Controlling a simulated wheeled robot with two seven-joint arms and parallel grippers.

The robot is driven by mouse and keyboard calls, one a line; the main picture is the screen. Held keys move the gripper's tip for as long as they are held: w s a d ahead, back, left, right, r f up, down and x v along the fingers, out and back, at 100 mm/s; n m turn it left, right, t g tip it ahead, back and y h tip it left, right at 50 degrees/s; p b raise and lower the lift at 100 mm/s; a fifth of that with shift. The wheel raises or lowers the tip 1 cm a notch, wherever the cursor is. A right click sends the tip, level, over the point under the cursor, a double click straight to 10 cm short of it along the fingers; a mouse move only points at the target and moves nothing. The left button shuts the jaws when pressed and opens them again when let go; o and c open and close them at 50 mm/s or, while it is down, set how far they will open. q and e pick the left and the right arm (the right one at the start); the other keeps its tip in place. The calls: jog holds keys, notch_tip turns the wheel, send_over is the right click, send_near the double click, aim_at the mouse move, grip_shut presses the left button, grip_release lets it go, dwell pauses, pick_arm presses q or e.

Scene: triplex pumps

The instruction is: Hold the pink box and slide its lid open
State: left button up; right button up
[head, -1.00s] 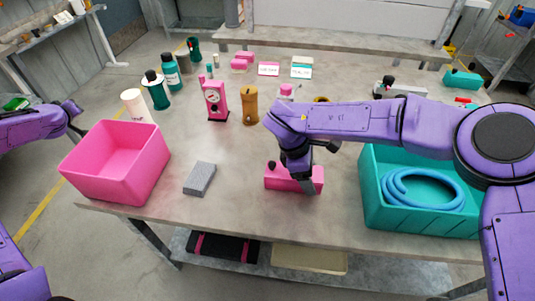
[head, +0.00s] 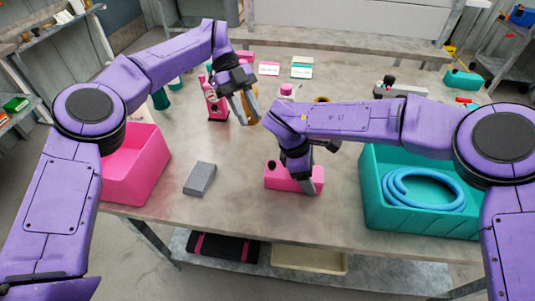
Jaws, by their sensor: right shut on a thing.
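The small pink box (head: 280,178) lies on the table near its front edge, with a dark round knob on its left end. My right gripper (head: 307,186) comes down on the box's right part and is shut on it, hiding some of that end. My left gripper (head: 246,118) hangs over the table, up and to the left of the box and apart from it. It overlaps the brown bottle (head: 254,108) in the picture, and its finger gap is unclear. I cannot make out the lid's edge.
A grey block (head: 200,179) lies left of the box. A large pink bin (head: 140,175), partly behind my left arm, stands at the left. A teal bin (head: 385,216) with a blue hose (head: 425,190) stands at the right. A pink stand (head: 217,105) and bottles are farther back.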

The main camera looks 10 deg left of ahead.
aim_at(272, 163)
pick_arm(q)
jog(key=x, duration=1.2)
jog(key=shift+s+d+r, duration=0.15)
jog(key=shift+d+r, duration=0.05)
jog(key=shift+d, duration=0.05)
jog(key=shift+a, duration=0.1)
grip_shut()
